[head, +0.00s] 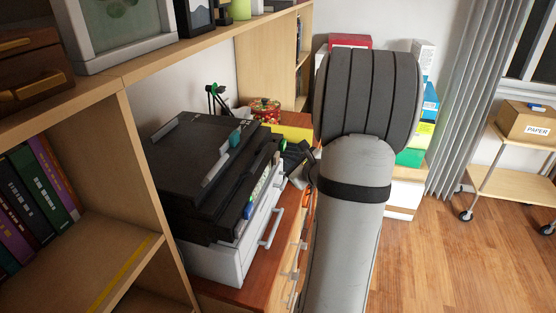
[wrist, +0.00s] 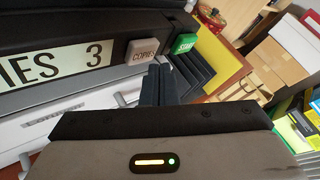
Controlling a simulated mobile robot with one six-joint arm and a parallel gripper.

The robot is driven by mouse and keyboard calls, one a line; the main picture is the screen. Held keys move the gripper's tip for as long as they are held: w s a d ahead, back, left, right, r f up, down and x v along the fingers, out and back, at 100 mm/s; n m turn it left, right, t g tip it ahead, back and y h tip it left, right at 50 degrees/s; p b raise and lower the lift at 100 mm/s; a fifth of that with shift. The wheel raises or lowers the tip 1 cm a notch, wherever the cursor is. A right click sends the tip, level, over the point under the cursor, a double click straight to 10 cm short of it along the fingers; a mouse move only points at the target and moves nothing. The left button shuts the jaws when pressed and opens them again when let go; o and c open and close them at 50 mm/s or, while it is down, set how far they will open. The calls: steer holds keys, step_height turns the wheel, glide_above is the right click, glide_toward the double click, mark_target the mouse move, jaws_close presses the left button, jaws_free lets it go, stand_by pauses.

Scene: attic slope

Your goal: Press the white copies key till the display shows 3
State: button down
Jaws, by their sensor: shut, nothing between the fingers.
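The dark printer (head: 205,150) stands on the cabinet at the left in the head view. In the wrist view its display (wrist: 55,64) reads "...IES 3", with the left part of the word cut off by the frame edge. The white copies key (wrist: 142,51), marked COPIES, sits just right of the display. The green start key (wrist: 184,43) is to its right. My gripper (wrist: 158,72) is shut and empty, its tips at the lower right edge of the copies key. I cannot tell whether they touch it.
A light grey drawer front (wrist: 65,118) lies below the printer's panel. A wooden shelf unit (head: 150,70) runs along the left and behind the printer. A yellow box (wrist: 218,55) and other boxes stand beyond the keys.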

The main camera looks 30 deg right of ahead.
steer(key=s+d, duration=0.3)
steer(key=shift+s+d, duration=0.15)
steer(key=shift+s, duration=0.25)
stand_by(0.4)
steer(key=shift+f, duration=0.1)
stand_by(0.6)
